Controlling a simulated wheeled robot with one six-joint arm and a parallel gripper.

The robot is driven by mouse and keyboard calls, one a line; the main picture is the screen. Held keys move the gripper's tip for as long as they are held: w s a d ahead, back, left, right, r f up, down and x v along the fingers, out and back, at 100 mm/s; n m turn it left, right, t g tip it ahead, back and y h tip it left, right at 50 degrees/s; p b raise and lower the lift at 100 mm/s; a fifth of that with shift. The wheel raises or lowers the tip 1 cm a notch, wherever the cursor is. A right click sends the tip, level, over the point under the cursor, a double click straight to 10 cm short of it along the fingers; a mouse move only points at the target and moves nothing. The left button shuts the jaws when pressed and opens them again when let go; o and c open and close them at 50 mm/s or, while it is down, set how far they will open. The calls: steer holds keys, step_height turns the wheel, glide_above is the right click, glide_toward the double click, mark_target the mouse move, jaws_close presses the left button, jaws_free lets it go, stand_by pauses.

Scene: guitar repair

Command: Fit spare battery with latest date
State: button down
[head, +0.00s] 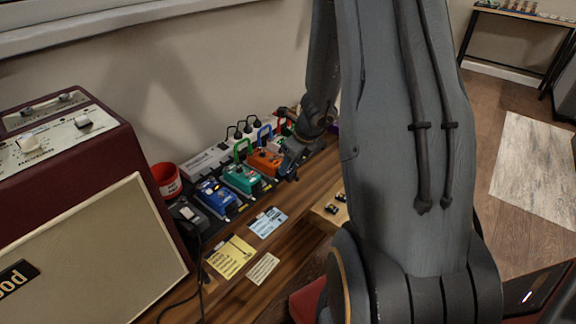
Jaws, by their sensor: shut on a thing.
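My gripper (290,168) is at the far end of the bench, close beside the orange pedal (264,161). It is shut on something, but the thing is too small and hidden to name. Small dark items with pale parts, perhaps batteries (331,208), lie in a light wooden drawer or box (322,216) at the bench's right edge. No dates can be read. A teal pedal (242,179) and a blue pedal (217,196) stand in a row with the orange one. My arm hides part of the bench and drawer.
A large maroon amplifier (95,240) fills the left. A red cup (166,178), a power strip (208,161) and cables stand along the wall. Yellow (230,256), blue (268,222) and cream (263,269) notes lie on the bench front. Open floor lies at right.

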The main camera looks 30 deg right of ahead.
steer(key=shift+f+b, duration=0.35)
steer(key=shift+b, duration=0.05)
steer(key=c, duration=1.5)
jaws_free()
steer(key=shift+o, duration=0.5)
steer(key=o, duration=0.3)
steer(key=shift+r+p, duration=4.05)
steer(key=shift+p, duration=0.6)
